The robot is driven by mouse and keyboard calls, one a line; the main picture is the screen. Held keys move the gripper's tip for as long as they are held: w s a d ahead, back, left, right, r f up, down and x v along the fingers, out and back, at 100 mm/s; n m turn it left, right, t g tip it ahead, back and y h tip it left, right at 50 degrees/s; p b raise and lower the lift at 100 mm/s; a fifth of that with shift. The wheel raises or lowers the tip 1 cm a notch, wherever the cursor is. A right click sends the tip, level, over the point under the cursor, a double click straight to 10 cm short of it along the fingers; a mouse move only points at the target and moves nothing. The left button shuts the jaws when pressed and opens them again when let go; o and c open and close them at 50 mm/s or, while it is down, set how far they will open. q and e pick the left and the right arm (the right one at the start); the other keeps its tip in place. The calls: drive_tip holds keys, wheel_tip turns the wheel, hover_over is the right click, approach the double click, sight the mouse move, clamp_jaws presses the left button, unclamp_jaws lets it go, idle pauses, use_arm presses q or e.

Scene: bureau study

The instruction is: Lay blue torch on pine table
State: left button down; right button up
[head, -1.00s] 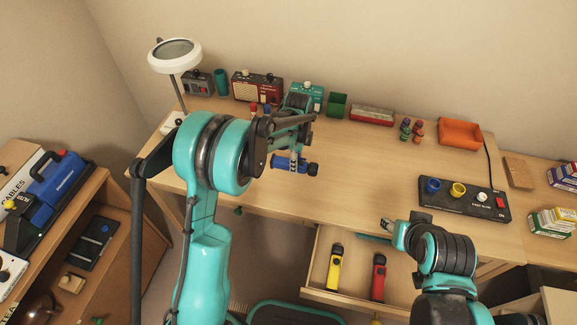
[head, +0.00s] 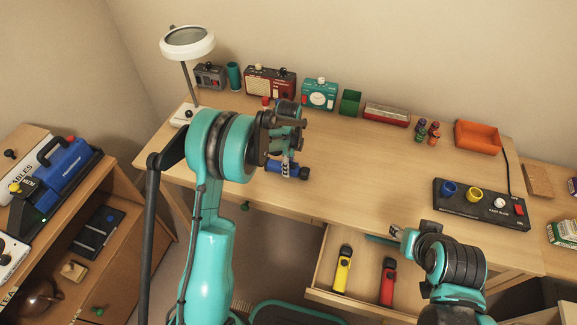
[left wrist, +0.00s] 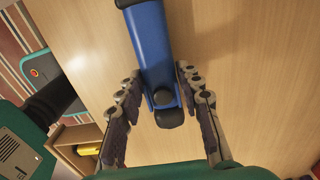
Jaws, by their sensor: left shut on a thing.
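The blue torch (head: 274,167) is held crosswise in my left gripper (head: 288,169), over the light wooden table (head: 352,155). In the left wrist view the torch (left wrist: 158,50) lies between the two fingers (left wrist: 160,110), with its dark end towards me. The table top shows behind it; I cannot tell whether the torch touches it. My right gripper (head: 396,231) is low by the table's front edge, near the open drawer; its jaw state is unclear.
The open drawer (head: 328,262) holds a yellow torch (head: 343,270) and a red torch (head: 388,282). A black switch panel (head: 480,204) stands right. The table's middle is clear.

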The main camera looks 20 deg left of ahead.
use_arm(q)
drive_tip(key=shift+f, duration=0.2)
drive_tip(key=c, duration=1)
unclamp_jaws()
drive_tip(key=shift+r, duration=0.25)
drive_tip(key=s+r+n+t+p, duration=0.1)
drive_tip(key=s+r+n+p, duration=0.15)
drive_tip(key=r, duration=0.65)
drive_tip(key=s+r+n+p, duration=0.1)
drive_tip(key=s+r, duration=0.2)
drive_tip(key=r, duration=0.7)
drive_tip(key=s+r+n+t, duration=0.1)
drive_tip(key=s+n+t, duration=0.1)
drive_tip(key=s+n, duration=0.3)
drive_tip(key=s+r+n+t, duration=0.1)
drive_tip(key=s+n+t, duration=0.1)
drive_tip(key=s+n, duration=0.3)
drive_tip(key=s+r+n+t, duration=0.2)
drive_tip(key=s+n, duration=0.3)
drive_tip(key=s, duration=0.5)
drive_tip(key=shift+s+a, duration=0.1)
drive_tip(key=shift+s, duration=0.05)
